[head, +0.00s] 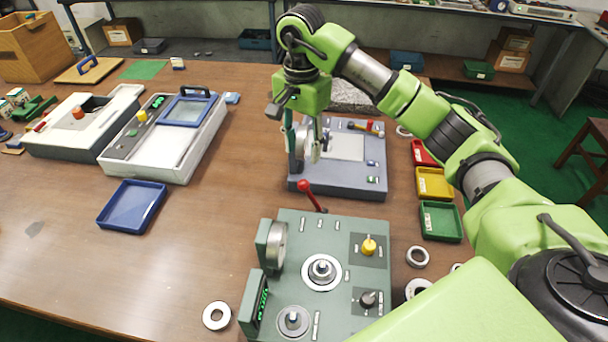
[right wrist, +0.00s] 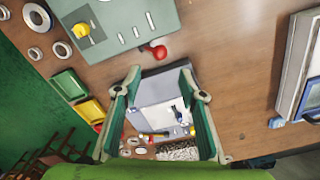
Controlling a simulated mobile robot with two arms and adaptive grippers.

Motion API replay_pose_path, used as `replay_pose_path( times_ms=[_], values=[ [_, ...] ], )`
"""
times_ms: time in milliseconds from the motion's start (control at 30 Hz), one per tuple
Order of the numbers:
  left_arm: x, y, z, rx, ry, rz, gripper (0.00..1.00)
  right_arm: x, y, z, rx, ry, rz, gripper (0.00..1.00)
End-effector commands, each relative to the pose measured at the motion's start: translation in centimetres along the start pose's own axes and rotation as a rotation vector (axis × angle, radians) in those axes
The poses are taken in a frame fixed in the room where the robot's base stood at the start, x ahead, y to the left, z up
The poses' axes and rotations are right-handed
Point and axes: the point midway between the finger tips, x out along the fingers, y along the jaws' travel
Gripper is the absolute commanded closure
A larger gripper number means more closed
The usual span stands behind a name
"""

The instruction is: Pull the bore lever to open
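The bore lever with a red ball knob (head: 305,188) stands at the far edge of the green bore machine (head: 330,245). Its red rod slopes up and left from the machine. The red knob also shows in the right wrist view (right wrist: 158,52), just beyond the fingertips. My right gripper (head: 307,150) points down above the grey-blue machine, behind the lever in the head view. In the right wrist view, its fingers (right wrist: 160,78) are spread wide with nothing between them. They are apart from the lever. My left gripper is not in view.
The grey-blue machine (head: 370,184) stands behind the green one. Red, yellow (head: 434,183) and green (head: 441,221) trays line the right side. Metal rings (head: 216,315) lie around the green machine. A blue tray (head: 131,206) lies left. The table between is clear.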

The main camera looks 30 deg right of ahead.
Motion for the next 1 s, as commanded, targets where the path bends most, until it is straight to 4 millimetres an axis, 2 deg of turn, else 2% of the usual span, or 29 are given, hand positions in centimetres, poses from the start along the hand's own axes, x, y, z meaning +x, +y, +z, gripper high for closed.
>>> replay_pose_path(
  times_ms=[100, 233, 500, 700, 967, 1000],
  values=[
    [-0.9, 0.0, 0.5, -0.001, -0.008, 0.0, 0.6, 2.4, 0.1, 0.1, 0.001, -0.004, 0.005, 0.62],
    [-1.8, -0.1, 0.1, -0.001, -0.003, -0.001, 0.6, 5.2, 0.1, 0.1, 0.001, -0.005, 0.005, 0.62],
    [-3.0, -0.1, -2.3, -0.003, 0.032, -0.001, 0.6, 9.9, 0.0, 0.2, 0.0, -0.005, 0.001, 0.62],
    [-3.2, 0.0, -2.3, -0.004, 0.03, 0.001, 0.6, 11.4, 0.0, 0.1, 0.001, -0.003, -0.001, 0.62],
    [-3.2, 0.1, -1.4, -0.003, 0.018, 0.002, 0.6, 11.6, -0.1, 0.1, 0.001, -0.002, -0.002, 0.62],
    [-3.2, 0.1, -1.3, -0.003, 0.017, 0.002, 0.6, 11.5, -0.1, 0.1, 0.001, -0.002, -0.002, 0.68]
  ],
)
